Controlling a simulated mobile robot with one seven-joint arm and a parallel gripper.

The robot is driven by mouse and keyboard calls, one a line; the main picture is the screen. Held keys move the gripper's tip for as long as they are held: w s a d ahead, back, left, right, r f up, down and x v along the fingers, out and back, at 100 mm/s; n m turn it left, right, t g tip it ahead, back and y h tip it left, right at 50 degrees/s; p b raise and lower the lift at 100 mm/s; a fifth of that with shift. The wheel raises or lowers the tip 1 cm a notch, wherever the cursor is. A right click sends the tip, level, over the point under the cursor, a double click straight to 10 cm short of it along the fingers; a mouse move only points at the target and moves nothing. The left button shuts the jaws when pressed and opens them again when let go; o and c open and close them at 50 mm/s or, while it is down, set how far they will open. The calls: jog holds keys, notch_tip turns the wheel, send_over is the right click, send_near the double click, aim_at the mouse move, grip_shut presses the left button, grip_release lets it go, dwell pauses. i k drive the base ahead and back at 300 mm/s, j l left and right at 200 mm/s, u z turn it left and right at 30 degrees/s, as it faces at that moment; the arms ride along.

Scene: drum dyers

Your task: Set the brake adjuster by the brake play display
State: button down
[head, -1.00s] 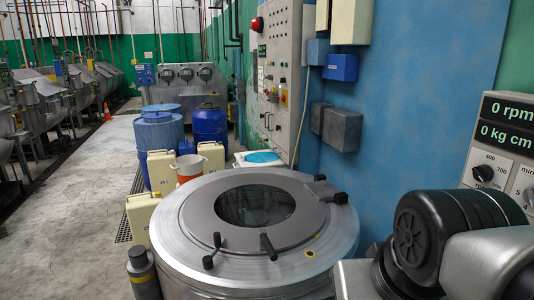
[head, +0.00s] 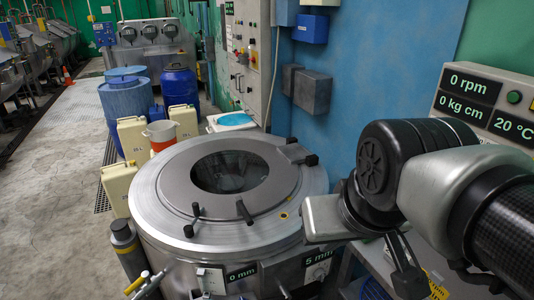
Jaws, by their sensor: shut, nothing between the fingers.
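The round steel drum machine (head: 150,215) stands in front of me with its glass-centred lid closed. On its front are two small dark displays with green figures. One display reads 0 mm (head: 241,273), with a pale plate (head: 210,281) to its left. The other reads 5 mm (head: 318,258), with part of a panel below it. I cannot tell which of them shows brake play. The brake adjuster cannot be made out; the lower front is cut off by the picture's edge. My arm crosses the right side, and I cannot make out my gripper.
A control box (head: 483,105) at the right reads 0 rpm, 0 kg cm and 20 °C. Blue drums (head: 180,92), pale canisters (head: 118,187) and a red and white bucket (head: 161,135) stand behind and left of the machine.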

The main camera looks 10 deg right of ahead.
aim_at(319, 275)
jog(key=z, duration=0.4)
jog(key=k+l, duration=0.1)
jog(key=k, duration=1)
